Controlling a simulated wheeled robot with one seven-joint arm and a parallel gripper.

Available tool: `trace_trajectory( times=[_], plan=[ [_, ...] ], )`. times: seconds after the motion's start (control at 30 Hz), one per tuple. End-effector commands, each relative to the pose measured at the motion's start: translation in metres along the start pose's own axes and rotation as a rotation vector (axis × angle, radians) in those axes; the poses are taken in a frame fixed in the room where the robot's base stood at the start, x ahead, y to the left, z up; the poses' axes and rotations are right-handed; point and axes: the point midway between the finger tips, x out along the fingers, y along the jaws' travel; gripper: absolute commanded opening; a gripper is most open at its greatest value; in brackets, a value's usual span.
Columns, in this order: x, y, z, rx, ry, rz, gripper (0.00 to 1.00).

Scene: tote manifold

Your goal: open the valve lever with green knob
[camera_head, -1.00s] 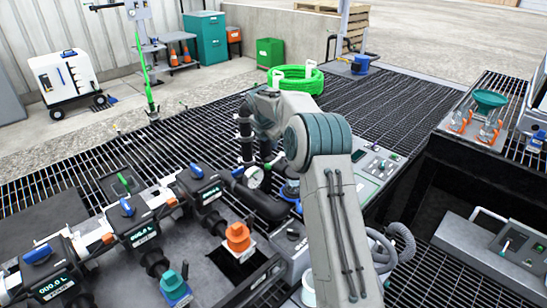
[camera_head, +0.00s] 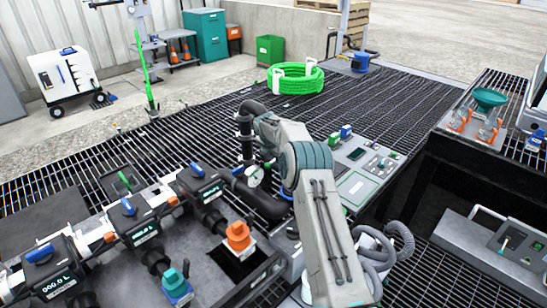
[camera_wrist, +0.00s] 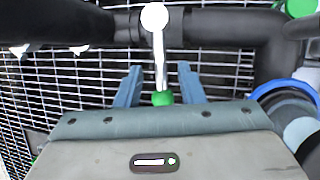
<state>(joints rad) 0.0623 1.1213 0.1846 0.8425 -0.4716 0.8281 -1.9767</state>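The green knob (camera_wrist: 162,98) shows in the wrist view at the end of a pale lever (camera_wrist: 160,62). The lever runs down the picture from a round white hub (camera_wrist: 155,16) at the dark pipe (camera_wrist: 215,27). My gripper (camera_wrist: 160,84) is open, with one blue-grey finger on each side of the knob. Gaps show between the fingers and the lever, and I see no clear contact. The knob's lower part is close to the gripper body's edge. In the head view my arm hides the gripper, and I cannot make out the lever clearly.
A blue round part (camera_wrist: 262,92) lies right of my gripper in the wrist view. Meters with blue handles (camera_head: 128,206) fill the lower left.

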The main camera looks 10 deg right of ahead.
Motion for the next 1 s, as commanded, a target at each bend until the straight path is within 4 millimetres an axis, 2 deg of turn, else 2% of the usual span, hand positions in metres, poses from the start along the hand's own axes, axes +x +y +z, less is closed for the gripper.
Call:
trace_trajectory(
  times=[0.2, 0.47, 0.5, 0.6, 0.83, 1.0],
  plan=[
    [0.010, 0.000, 0.000, 0.000, 0.000, 0.000, 0.35],
    [0.011, 0.000, 0.000, 0.000, 0.000, 0.000, 0.35],
    [0.011, 0.000, 0.000, 0.000, 0.000, 0.000, 0.24],
    [0.011, 0.000, 0.000, 0.000, 0.000, 0.000, 0.00],
    [0.010, 0.001, -0.002, -0.008, 0.002, 0.003, 0.00],
    [0.006, 0.010, -0.015, -0.061, 0.014, 0.026, 0.00]
  ],
)
